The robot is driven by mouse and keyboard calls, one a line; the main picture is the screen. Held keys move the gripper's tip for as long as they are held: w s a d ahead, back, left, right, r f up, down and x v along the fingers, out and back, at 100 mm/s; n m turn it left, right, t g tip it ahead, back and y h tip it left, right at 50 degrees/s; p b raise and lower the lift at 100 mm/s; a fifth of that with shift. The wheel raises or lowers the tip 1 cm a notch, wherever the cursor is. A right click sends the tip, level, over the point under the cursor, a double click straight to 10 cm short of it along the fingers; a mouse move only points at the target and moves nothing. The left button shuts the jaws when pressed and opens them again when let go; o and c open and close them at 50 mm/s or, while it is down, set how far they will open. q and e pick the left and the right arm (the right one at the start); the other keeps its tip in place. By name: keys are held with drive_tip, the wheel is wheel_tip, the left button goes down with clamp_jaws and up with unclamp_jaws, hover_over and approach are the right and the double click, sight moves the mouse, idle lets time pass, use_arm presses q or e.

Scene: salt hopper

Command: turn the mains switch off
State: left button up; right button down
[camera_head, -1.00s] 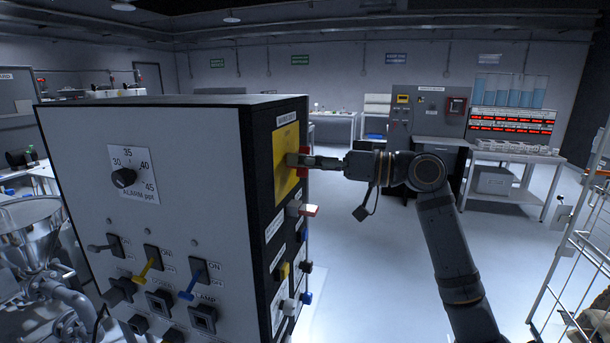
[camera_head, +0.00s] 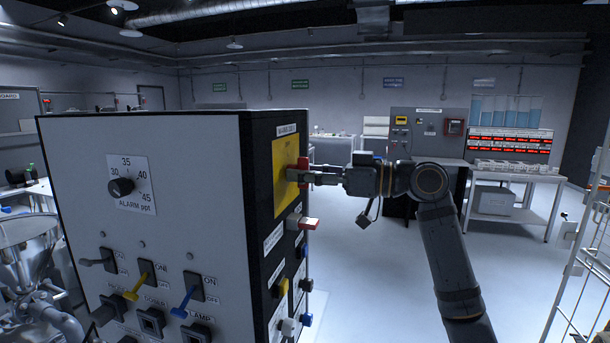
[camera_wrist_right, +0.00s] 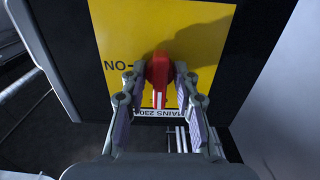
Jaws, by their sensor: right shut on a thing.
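The mains switch is a red rotary handle (camera_wrist_right: 159,72) on a yellow plate (camera_wrist_right: 112,38) on the side of the grey cabinet (camera_head: 180,220). In the head view the red handle (camera_head: 303,165) shows partly behind my right gripper (camera_head: 300,173). In the wrist view the right gripper (camera_wrist_right: 159,98) has its fingers on both sides of the handle and is shut on it. The handle's bar points down in that view, toward a label reading "MAINS 230". Lettering "NO" with a tick stands left of the handle. My left gripper is not in view.
Below the yellow plate, coloured plugs (camera_head: 305,222) stick out from the cabinet side. The front has an alarm dial (camera_head: 121,187) and toggle switches (camera_head: 190,295). A metal hopper (camera_head: 30,250) stands at left. A wire rack (camera_head: 575,260) is at right. The floor between is clear.

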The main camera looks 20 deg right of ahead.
drive_tip(key=shift+f, duration=0.1)
drive_tip(key=c, duration=1.4)
unclamp_jaws()
drive_tip(key=shift+o, duration=0.2)
drive_tip(key=v, duration=1.2)
